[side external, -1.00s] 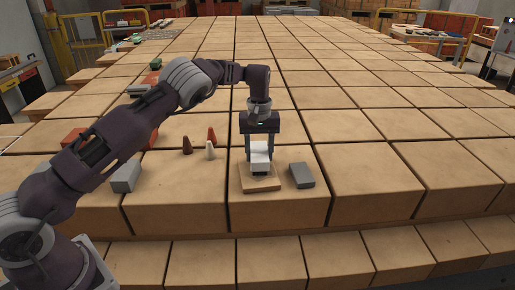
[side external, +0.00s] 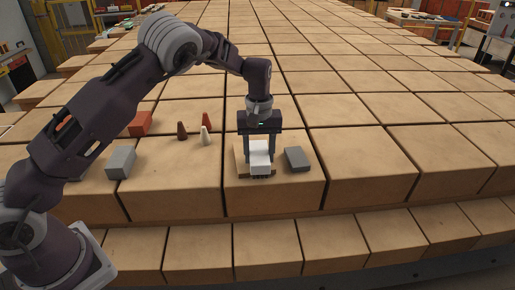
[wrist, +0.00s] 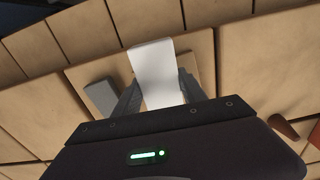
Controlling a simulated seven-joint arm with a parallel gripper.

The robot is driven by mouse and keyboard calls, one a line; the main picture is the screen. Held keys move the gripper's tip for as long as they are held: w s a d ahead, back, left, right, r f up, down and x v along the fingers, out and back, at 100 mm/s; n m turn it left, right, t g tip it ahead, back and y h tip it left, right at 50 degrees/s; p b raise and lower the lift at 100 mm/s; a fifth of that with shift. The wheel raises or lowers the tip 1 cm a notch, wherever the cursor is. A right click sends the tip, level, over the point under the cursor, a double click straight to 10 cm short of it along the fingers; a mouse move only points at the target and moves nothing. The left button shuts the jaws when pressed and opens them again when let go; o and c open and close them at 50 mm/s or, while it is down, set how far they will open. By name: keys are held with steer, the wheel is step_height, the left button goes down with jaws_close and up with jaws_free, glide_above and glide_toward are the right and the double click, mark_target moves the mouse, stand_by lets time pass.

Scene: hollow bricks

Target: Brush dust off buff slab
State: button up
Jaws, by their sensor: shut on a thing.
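My gripper (side external: 259,146) points down with its two fingers closed on a white block-like brush (side external: 260,153). A dark bristle strip shows along the brush's lower front edge. The buff slab (side external: 239,158) lies flat under the brush, and the brush is over its front part; whether the bristles touch it is hard to tell. Any dust is too small to make out.
A grey block (side external: 298,159) lies just right of the slab. The tan blocks to the right are clear.

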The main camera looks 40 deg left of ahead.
mark_target(256, 143)
steer(key=shift+w+a+r, duration=0.1)
steer(key=shift+w+a, duration=0.55)
steer(key=shift+a, duration=0.2)
steer(key=shift+w+a, duration=0.65)
steer(key=shift+a, duration=0.15)
steer(key=shift+w+a, duration=1.25)
steer(key=shift+a, duration=0.25)
steer(key=shift+w+a, duration=1.2)
steer(key=shift+a, duration=0.25)
steer(key=shift+s+r, duration=0.1)
steer(key=shift+r, duration=1.25)
steer(key=shift+a, duration=0.1)
